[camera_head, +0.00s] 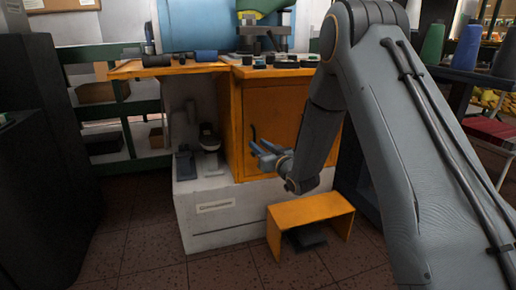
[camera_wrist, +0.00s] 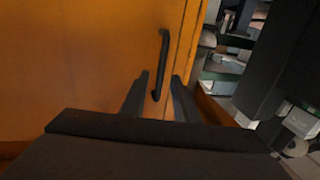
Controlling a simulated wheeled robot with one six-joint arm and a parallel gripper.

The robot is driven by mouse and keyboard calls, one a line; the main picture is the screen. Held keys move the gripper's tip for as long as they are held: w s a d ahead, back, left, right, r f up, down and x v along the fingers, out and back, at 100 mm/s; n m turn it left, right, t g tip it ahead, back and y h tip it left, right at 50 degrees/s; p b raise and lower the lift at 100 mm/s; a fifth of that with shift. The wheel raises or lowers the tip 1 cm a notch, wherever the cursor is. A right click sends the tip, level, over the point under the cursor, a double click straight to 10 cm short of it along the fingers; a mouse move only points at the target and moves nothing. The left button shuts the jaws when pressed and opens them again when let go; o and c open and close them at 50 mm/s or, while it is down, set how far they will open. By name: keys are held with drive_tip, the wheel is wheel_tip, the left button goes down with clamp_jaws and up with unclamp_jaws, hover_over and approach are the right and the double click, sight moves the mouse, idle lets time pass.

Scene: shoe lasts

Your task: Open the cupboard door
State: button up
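The cupboard door (camera_head: 289,122) is an orange panel below the orange worktop, and it looks closed. In the wrist view the door (camera_wrist: 80,55) fills the left half. Its black bar handle (camera_wrist: 163,62) stands upright near the door's edge; it also shows in the head view (camera_head: 253,134). My gripper (camera_head: 262,152) is at the handle's lower end. In the wrist view my gripper (camera_wrist: 158,97) has its two fingers apart, one on each side of the handle's lower part. I cannot tell whether either finger touches the handle.
A small orange stool (camera_head: 311,211) stands on the floor below the door. A white base block (camera_head: 225,208) sits under the cupboard. Small items lie on the worktop. A dark cabinet (camera_head: 50,150) stands at the left. Tiled floor (camera_head: 140,245) is free between them.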

drive_tip(key=shift+w+a, duration=0.3)
drive_tip(key=shift+w, duration=0.2)
clamp_jaws()
drive_tip(key=shift+s, duration=0.1)
